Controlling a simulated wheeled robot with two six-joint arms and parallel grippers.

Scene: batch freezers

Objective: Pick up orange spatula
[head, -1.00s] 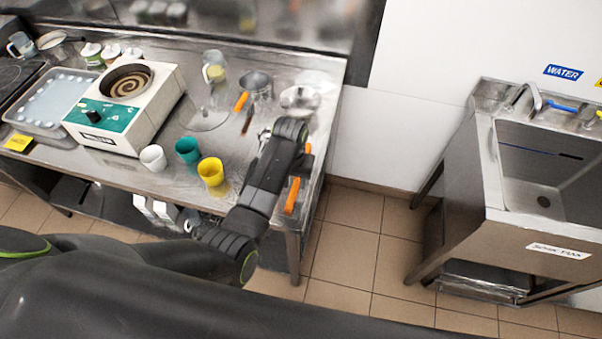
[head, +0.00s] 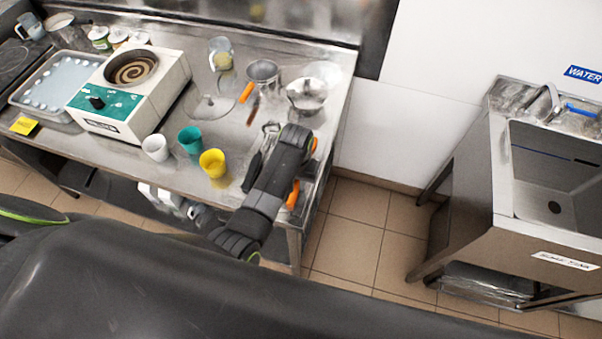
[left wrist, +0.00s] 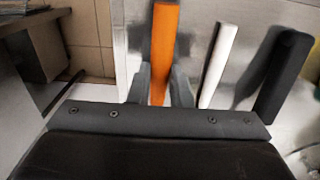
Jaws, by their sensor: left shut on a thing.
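The orange spatula's handle (left wrist: 163,45) stands upright in the left wrist view, between the two fingers of my left gripper (left wrist: 162,88). The fingers are shut on it. In the head view my left arm reaches over the bench's right front corner and hides the gripper. Orange parts show beside the arm there, at its upper right and lower right (head: 293,195); I cannot tell whether they belong to one tool. My right gripper is not in view.
A white handle (left wrist: 215,65) and a black handle (left wrist: 283,75) lie close to the right of the orange one. Metal pans (head: 306,95) stand behind my arm. A yellow cup (head: 213,163) and teal cup (head: 190,140) stand left. Clear floor separates bench and sink (head: 555,180).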

